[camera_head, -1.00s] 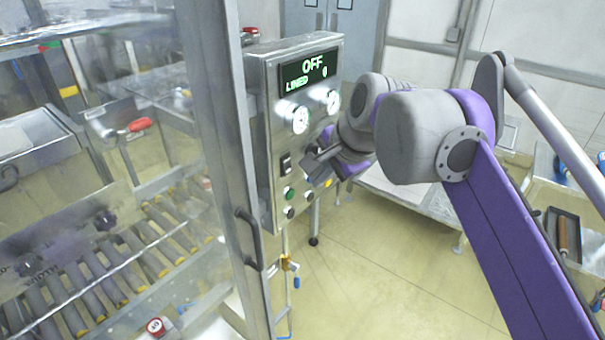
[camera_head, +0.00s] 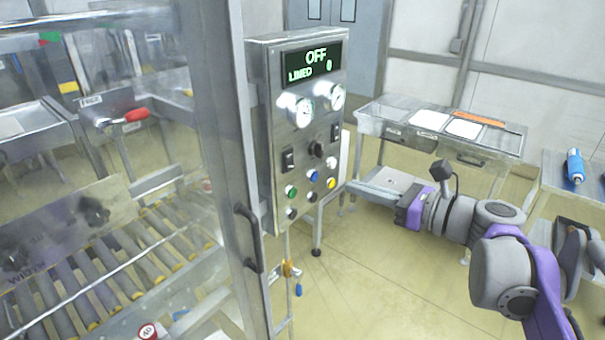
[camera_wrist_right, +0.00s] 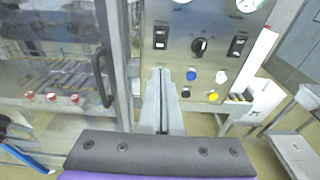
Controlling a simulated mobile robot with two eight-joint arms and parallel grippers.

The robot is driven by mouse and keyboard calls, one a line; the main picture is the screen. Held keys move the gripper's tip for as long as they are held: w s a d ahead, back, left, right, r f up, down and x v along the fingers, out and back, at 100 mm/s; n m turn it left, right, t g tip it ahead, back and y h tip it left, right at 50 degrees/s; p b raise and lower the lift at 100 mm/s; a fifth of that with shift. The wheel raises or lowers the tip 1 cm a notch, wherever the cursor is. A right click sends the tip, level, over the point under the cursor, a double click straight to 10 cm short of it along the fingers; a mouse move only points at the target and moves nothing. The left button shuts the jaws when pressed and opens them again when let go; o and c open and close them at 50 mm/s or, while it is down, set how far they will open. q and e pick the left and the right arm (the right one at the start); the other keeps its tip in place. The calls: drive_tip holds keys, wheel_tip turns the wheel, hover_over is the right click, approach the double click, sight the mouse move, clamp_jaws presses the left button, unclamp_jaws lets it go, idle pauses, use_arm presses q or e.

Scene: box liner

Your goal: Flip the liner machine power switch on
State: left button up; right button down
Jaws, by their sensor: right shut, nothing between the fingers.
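The liner machine's control panel (camera_head: 270,110) is a metal box with a display (camera_head: 310,66) that reads OFF and "LINED 0". A black rocker switch (camera_head: 288,160) is at its left and another rocker switch (camera_head: 335,132) at its right, with a black knob (camera_head: 316,150) between them. Both rockers also show in the right wrist view, the left one (camera_wrist_right: 160,37) and the right one (camera_wrist_right: 237,45). My right gripper (camera_wrist_right: 162,74) is shut and empty, its fingers pointing at the panel below the left rocker. In the head view it is apart from the panel. My left gripper is not in view.
Coloured buttons, among them a green (camera_head: 291,192), a blue (camera_head: 313,176) and a yellow one (camera_head: 331,183), sit below the switches. A door handle (camera_head: 247,238) sticks out left of the panel. A metal table (camera_head: 390,128) stands behind. The floor before the panel is clear.

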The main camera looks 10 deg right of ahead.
sight(291, 169)
drive_tip(key=shift+w, duration=0.1)
drive_tip(key=x, duration=1.3)
drive_tip(key=shift+w+a+p, duration=0.25)
drive_tip(key=shift+w+p, duration=0.05)
drive_tip(key=shift+p, duration=0.1)
drive_tip(key=shift+w+a, duration=0.1)
drive_tip(key=shift+w+a, duration=0.1)
drive_tip(key=shift+f, duration=0.1)
